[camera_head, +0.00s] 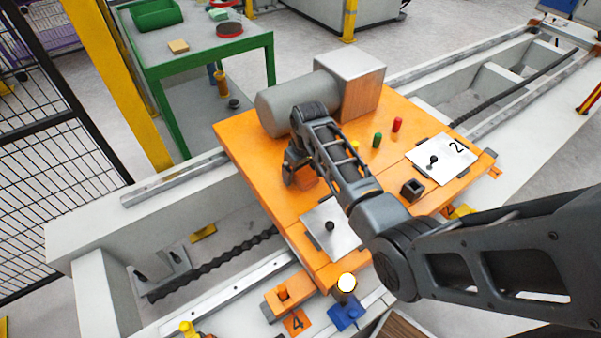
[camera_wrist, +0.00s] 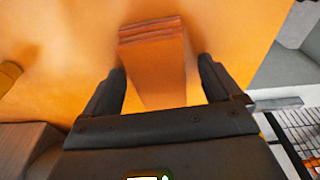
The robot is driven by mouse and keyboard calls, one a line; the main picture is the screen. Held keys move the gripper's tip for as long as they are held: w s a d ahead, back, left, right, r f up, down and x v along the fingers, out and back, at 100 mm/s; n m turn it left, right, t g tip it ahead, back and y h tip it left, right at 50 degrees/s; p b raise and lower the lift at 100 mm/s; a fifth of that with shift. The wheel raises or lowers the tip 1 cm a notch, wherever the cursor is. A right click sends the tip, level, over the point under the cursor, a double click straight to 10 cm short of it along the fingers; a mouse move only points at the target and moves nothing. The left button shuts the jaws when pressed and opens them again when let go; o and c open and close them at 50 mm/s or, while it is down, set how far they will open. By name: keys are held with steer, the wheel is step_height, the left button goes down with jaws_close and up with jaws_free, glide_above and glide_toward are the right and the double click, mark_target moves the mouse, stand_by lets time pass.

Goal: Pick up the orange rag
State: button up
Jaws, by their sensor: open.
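The orange rag (camera_wrist: 155,62) looks like a folded, darker orange block on the orange tabletop (camera_head: 245,138). In the wrist view it lies between the two fingers of my gripper (camera_wrist: 162,70), with a gap on each side, and its stacked folds show at the far end. In the head view the rag (camera_head: 308,180) is partly hidden by my arm. My gripper (camera_head: 292,168) is open and points down at it. I cannot tell how far the fingertips are above the tabletop.
A grey cylinder (camera_head: 285,101) with a metal block (camera_head: 362,82) stands just behind my gripper. Green (camera_head: 377,140) and red (camera_head: 397,125) pegs, a dark square holder (camera_head: 413,189) and two metal plates (camera_head: 442,157) lie to the right and front. A green-framed table (camera_head: 205,55) stands behind.

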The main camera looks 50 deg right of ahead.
steer(key=shift+c, duration=0.3)
steer(key=c, duration=1)
steer(key=shift+r, duration=0.15)
steer(key=shift+r, duration=0.55)
step_height(320, 180, up, 3)
steer(key=shift+w+f, duration=0.1)
steer(key=s+d+r, duration=0.5)
steer(key=s+r, duration=0.2)
steer(key=s, duration=0.3)
steer(key=shift+s, duration=0.35)
